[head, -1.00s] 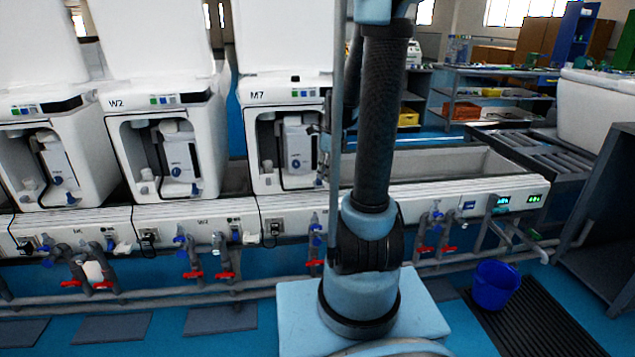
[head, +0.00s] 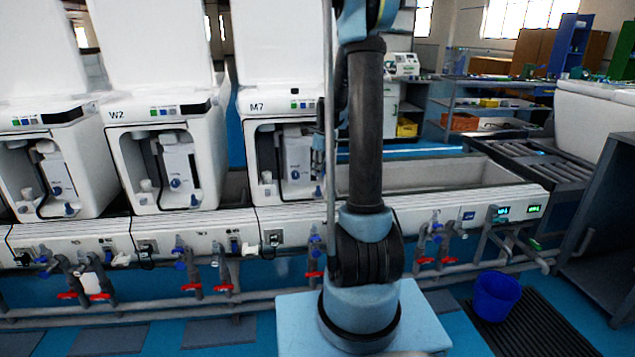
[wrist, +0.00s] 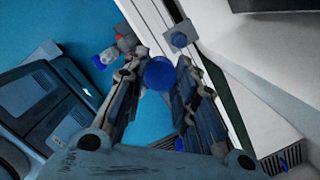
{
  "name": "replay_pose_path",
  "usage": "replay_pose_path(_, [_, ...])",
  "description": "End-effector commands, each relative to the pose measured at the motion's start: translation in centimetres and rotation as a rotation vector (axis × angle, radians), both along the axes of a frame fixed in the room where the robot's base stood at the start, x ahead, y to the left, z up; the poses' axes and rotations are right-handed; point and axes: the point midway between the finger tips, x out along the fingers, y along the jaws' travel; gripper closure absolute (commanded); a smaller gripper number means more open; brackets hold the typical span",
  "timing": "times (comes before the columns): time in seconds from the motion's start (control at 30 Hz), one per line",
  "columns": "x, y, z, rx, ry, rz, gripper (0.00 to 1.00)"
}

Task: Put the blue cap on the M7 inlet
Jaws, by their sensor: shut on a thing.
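My gripper (wrist: 158,84) holds the round blue cap (wrist: 158,74) between its two fingertips in the wrist view. The M7 unit (head: 262,106) stands left of my arm in the head view, with an open front bay. A blue-topped fitting (head: 315,238) sits below it, partly beside my arm. My gripper cannot be made out clearly in the head view.
Pipes with red-handled valves (head: 222,287) run below the white bench. An empty trough (head: 430,173) lies right of my arm. A blue bucket (head: 497,296) stands on the floor at right.

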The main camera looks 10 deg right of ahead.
Motion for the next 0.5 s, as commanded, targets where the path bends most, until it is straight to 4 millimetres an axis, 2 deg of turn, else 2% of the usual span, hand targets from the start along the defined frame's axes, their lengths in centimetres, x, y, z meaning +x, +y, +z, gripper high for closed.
replay_pose_path(0.1, [2.1, 0.0, 0.0, 0.000, 0.000, 0.000, 0.85])
replay_pose_path(0.27, [4.5, 0.0, 0.0, 0.000, 0.000, 0.000, 0.85])
replay_pose_path(0.4, [4.2, 0.0, -2.1, 0.000, 0.000, 0.001, 0.85])
replay_pose_path(0.5, [4.2, 0.0, -2.8, 0.000, 0.000, 0.001, 0.85])
